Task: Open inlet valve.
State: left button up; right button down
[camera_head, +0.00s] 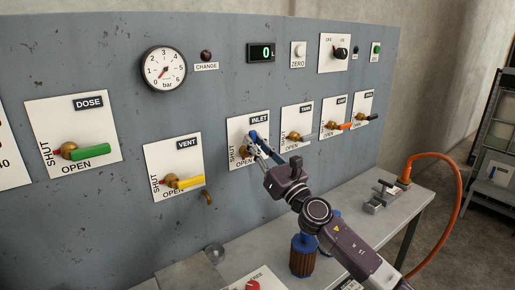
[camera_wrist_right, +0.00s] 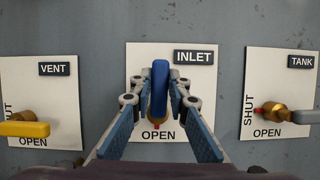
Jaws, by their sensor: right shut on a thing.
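The inlet valve sits on a white plate marked INLET (camera_head: 235,125), with a brass hub and a blue lever handle (camera_wrist_right: 160,88). In the right wrist view the handle stands upright and its red pointer (camera_wrist_right: 157,126) points down at OPEN. My right gripper (camera_head: 256,140) reaches the valve from the front right. Its fingers (camera_wrist_right: 160,78) lie on both sides of the blue handle and are shut on it. In the head view the fingers partly hide the handle and hub. My left gripper is not in view.
The vent valve's yellow handle (camera_head: 185,182) is to the left and the tank valve's grey handle (camera_wrist_right: 287,117) to the right, both level. The dose valve's green handle (camera_head: 90,151) is farther left. A bench (camera_head: 350,215) with a blue-topped brown object (camera_head: 303,256) lies below.

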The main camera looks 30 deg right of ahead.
jog(key=shift+a+f+n, duration=0.1)
jog(key=shift+a+n, duration=0.05)
jog(key=shift+n, duration=0.35)
jog(key=c, duration=1.8)
grip_release()
jog(key=shift+c, duration=0.2)
jog(key=shift+s, duration=0.1)
jog(key=v, duration=1.1)
jog(key=shift+s+f, duration=0.15)
jog(key=shift+s, duration=0.2)
